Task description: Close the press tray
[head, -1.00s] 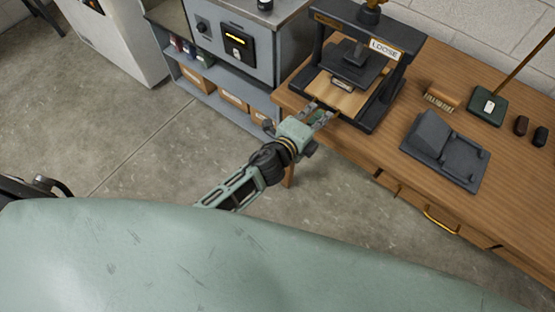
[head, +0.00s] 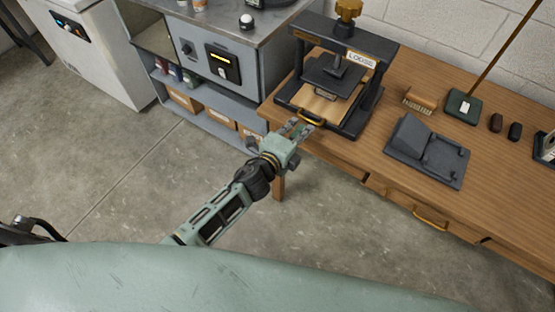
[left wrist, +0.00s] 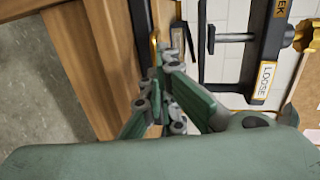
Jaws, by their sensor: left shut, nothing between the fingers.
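The black press (head: 368,100) stands on the wooden bench, with a label reading LOOSE on its top bar. Its tray (head: 318,106), with a pale wooden-coloured bed, lies at the press's front under the dark pressing plate. A brass handle (head: 311,117) is at the tray's front edge. My left gripper (head: 303,127) is shut and empty, just in front of the handle. In the left wrist view the gripper's fingers (left wrist: 165,80) are close to the brass handle (left wrist: 154,48); I cannot tell whether they touch it. My right gripper is not in view.
A dark stepped block (head: 425,150), a brush (head: 420,100) and a green-based stand (head: 462,105) sit on the bench right of the press. A grey cabinet (head: 222,62) stands left of the bench. The floor in front is clear.

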